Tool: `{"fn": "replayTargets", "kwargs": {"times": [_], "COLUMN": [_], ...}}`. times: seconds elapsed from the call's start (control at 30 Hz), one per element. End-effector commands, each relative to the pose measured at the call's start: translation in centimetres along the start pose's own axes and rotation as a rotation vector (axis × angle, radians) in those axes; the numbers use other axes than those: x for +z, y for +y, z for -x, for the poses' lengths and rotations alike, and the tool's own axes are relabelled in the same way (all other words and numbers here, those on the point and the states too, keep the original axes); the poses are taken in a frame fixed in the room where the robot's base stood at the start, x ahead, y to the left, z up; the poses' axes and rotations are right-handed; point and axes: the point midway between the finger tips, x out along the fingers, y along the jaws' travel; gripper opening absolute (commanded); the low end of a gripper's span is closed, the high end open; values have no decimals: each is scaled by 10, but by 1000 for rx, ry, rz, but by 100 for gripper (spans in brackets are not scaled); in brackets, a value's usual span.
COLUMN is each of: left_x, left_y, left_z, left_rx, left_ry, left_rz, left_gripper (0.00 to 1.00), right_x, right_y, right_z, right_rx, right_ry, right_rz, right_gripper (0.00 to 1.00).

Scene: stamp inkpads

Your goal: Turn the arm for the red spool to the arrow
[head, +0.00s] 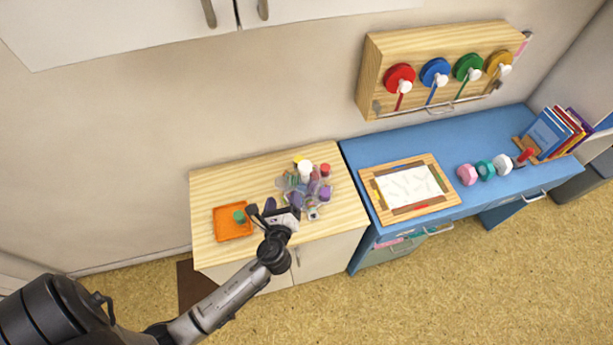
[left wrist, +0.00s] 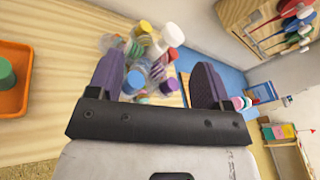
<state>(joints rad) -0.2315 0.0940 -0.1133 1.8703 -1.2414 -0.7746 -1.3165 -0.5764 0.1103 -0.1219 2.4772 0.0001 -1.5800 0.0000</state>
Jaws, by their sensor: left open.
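The red spool (head: 399,74) is the leftmost of several spools on a wooden wall rack (head: 372,72). A white knob (head: 404,87) sits at its front and a red strip (head: 399,102) hangs below it. I cannot clearly make out its turning arm or an arrow at this size. My left gripper (head: 274,209) is open and empty over the front of the wooden cabinet, well left of and below the rack. In the left wrist view its purple-padded fingers (left wrist: 158,85) are spread apart, with the rack (left wrist: 262,32) at the upper right.
A cluster of bottles (head: 306,184) stands on the wooden cabinet (head: 215,185), close beyond my left gripper. An orange tray (head: 226,226) with a green piece lies left of it. The blue desk (head: 390,150) holds a framed board (head: 383,212), dumbbells (head: 467,174) and books (head: 548,132).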

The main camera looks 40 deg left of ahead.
Motion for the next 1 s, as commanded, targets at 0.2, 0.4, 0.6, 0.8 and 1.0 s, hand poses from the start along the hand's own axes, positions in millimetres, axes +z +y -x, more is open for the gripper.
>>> {"fn": "replayTargets", "kwargs": {"times": [0.2, 0.4, 0.6, 0.8, 1.0], "left_x": [-38, -43, -40, -37, -36], "left_y": [-9, -17, -23, -29, -34], "left_z": [-23, -38, -71, -108, -137], "left_rx": [-125, -158, -159, -157, -157], "left_ry": [-84, -110, -111, -111, -109], "left_rz": [-384, -495, -498, -495, -495], "left_gripper": [73, 73, 73, 73, 73], "right_x": [13, 15, 14, 13, 14], "right_y": [4, 4, 3, 2, 0], "right_z": [-33, -36, -34, -34, -37], "right_rx": [13, 14, 10, 6, 3], "right_ry": [-5, -5, -3, -2, -1], "right_rz": [12, 13, 9, 4, 2], "right_gripper": [43, 43, 43, 43, 43]}}
